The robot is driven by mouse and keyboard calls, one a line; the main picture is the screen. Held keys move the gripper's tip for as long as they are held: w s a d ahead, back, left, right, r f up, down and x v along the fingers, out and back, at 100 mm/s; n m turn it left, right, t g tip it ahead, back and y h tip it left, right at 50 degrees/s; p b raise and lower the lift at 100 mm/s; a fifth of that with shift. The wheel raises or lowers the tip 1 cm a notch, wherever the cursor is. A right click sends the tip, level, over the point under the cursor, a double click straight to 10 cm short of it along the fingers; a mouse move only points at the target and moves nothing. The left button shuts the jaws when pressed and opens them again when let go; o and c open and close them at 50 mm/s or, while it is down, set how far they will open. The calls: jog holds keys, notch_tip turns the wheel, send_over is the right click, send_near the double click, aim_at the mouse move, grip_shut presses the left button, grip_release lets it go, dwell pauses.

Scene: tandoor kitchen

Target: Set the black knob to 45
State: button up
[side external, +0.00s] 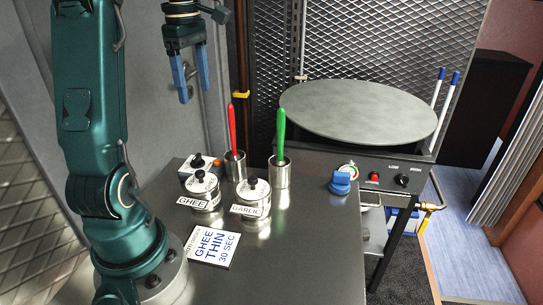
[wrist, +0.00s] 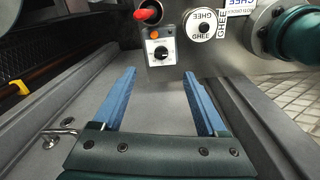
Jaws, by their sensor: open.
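A black knob (wrist: 161,52) sits on the pale dial face of a small metal box (wrist: 151,62), with an orange light above the dial. The dial marks are too small to read. In the side external view the box (side external: 187,177) stands at the table's back left, its black knob (side external: 198,161) on top, partly behind the ghee pot. My gripper (side external: 193,94) is open and empty, high above and behind the box. In the wrist view my gripper (wrist: 158,74) shows its two blue fingers wide apart, with the box beyond the tips.
Ghee pot (side external: 202,192), garlic pot (side external: 252,197) and cups with a red-handled tool (side external: 232,127) and a green-handled tool (side external: 281,132) crowd the box. A griddle (side external: 360,108) at right has another black knob (side external: 402,180). The table front is mostly clear beside a ghee card (side external: 210,246).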

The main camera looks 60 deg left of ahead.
aim_at(196, 156)
jog(key=a+f, duration=0.1)
jog(key=f, duration=0.5)
jog(key=s+f+n, duration=0.1)
jog(key=f, duration=0.5)
jog(key=a+f+n, duration=0.1)
jog(key=f, duration=0.4)
jog(key=shift+s+a+f, duration=0.2)
jog(key=shift+a+f, duration=0.15)
jog(key=shift+f, duration=0.05)
jog(key=shift+c, duration=0.3)
grip_shut()
